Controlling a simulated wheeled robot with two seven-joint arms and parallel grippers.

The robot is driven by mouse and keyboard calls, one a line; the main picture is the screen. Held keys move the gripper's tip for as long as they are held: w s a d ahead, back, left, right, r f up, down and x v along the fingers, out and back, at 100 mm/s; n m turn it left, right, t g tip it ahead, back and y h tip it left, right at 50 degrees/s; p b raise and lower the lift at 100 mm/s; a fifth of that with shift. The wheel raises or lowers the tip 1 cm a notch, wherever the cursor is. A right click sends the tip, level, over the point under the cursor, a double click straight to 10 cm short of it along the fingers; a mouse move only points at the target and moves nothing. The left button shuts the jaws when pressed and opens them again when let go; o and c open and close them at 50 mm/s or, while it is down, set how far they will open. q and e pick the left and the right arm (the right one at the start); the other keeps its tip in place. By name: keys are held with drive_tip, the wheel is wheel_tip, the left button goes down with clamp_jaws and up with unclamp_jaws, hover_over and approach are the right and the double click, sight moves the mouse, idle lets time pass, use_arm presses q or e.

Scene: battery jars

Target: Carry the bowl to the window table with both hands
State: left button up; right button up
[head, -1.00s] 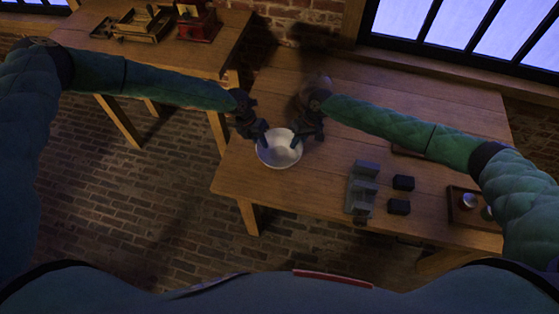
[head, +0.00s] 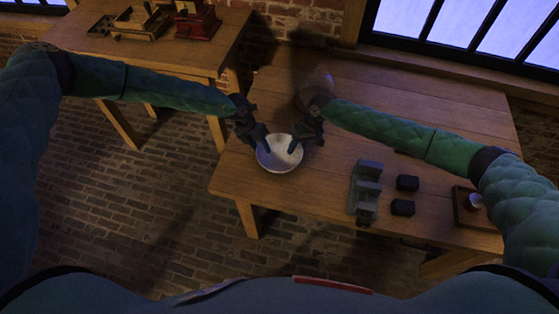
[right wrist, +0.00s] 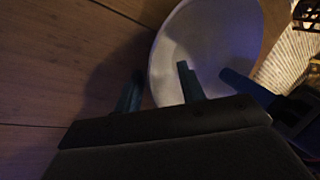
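The white bowl (head: 280,158) is at the left end of the window table (head: 235,178), and it appears upright and resting on the top. My right gripper (head: 306,140) is at its right rim. In the right wrist view, the fingers of my right gripper (right wrist: 160,92) stand apart, one inside the bowl (right wrist: 205,45) and one outside, with a gap around the rim. My left gripper (head: 258,136) is at the left rim, with one blue finger reaching over the bowl's inside. Its fingers look apart, though its outer finger is partly hidden.
A tray (head: 466,214) with a small cup is near the right end. Another table (head: 205,55) stands at the left. The table middle behind the blocks is clear.

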use_arm(q)
drive_tip(key=shift+s+r, duration=0.1)
drive_tip(key=shift+r, duration=0.05)
use_arm(e)
drive_tip(key=shift+r, duration=0.1)
drive_tip(key=shift+w+d+r, duration=0.1)
drive_tip(key=shift+d+r, duration=0.1)
drive_tip(key=shift+r, duration=0.3)
use_arm(q)
drive_tip(key=v, duration=1.1)
drive_tip(key=shift+r, duration=0.4)
use_arm(e)
drive_tip(key=v, duration=1.1)
use_arm(q)
drive_tip(key=shift+a, duration=0.1)
use_arm(e)
drive_tip(key=shift+f, duration=0.2)
